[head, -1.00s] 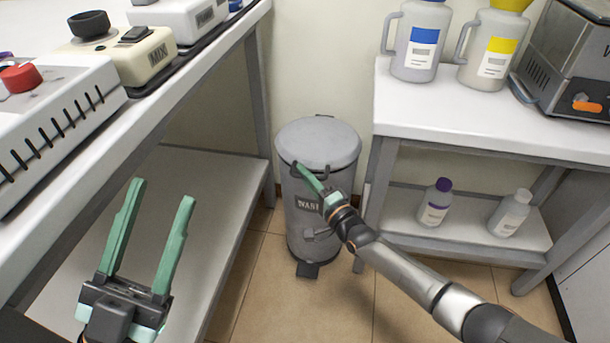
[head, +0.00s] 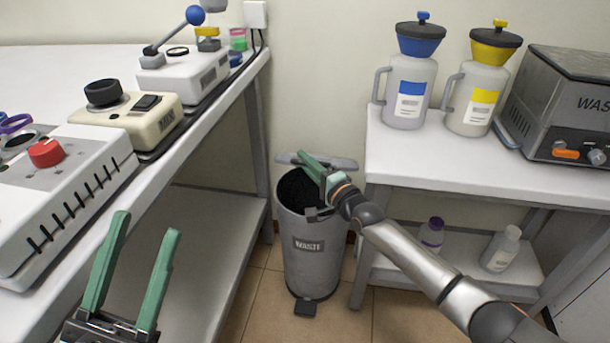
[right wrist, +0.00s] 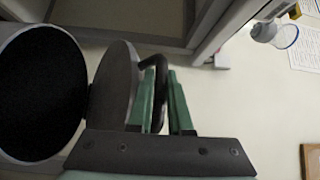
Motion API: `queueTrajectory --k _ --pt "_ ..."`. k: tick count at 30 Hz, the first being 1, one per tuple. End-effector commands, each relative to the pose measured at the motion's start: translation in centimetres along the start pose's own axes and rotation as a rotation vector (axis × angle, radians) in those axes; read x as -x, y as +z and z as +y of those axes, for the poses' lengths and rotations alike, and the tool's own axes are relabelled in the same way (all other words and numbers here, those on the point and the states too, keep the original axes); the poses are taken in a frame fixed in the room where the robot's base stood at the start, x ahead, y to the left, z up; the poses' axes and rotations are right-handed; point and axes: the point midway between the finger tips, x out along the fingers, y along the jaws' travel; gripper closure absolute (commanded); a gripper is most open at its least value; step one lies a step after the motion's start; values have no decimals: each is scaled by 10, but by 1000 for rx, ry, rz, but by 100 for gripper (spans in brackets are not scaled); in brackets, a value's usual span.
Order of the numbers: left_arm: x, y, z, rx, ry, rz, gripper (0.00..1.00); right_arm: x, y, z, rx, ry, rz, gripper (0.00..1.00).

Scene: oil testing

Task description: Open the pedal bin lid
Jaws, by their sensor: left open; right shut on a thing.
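The grey waste bin (head: 315,262) stands on the floor between two benches, with its dark inside showing. Its round grey lid (head: 343,163) is raised at the back of the rim, seen nearly edge-on. In the right wrist view the lid (right wrist: 114,88) stands tilted up beside the dark mouth of the bin (right wrist: 38,90). My right gripper (head: 308,160) is shut on the lid's dark handle (right wrist: 158,66), which passes between the green fingers. The black pedal (head: 305,308) sits at the bin's foot. My left gripper (head: 147,222) is open and empty at the lower left.
The left bench holds a device with a red knob (head: 46,152) and a cream mixer (head: 140,117). The right bench (head: 440,165) carries a blue-labelled jug (head: 408,92), a yellow-labelled jug (head: 476,100) and a steel machine (head: 560,100). Two bottles stand on its lower shelf.

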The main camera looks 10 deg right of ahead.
Motion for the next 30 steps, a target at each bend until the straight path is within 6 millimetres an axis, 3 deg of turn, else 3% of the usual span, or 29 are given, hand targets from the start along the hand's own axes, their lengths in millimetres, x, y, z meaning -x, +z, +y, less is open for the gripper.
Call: queueTrajectory --k 14,15,22,30 --pt "0 1 0 3 -4 -3 50 -2 -3 -6 0 -5 1 100" --pt "0 1 0 3 -4 -3 50 -2 -3 -6 0 -5 1 79" --pt "0 1 0 4 -3 -3 50 -2 -2 -4 1 -2 0 53" --pt "0 0 1 2 4 -3 50 -1 -2 -4 1 0 0 53"
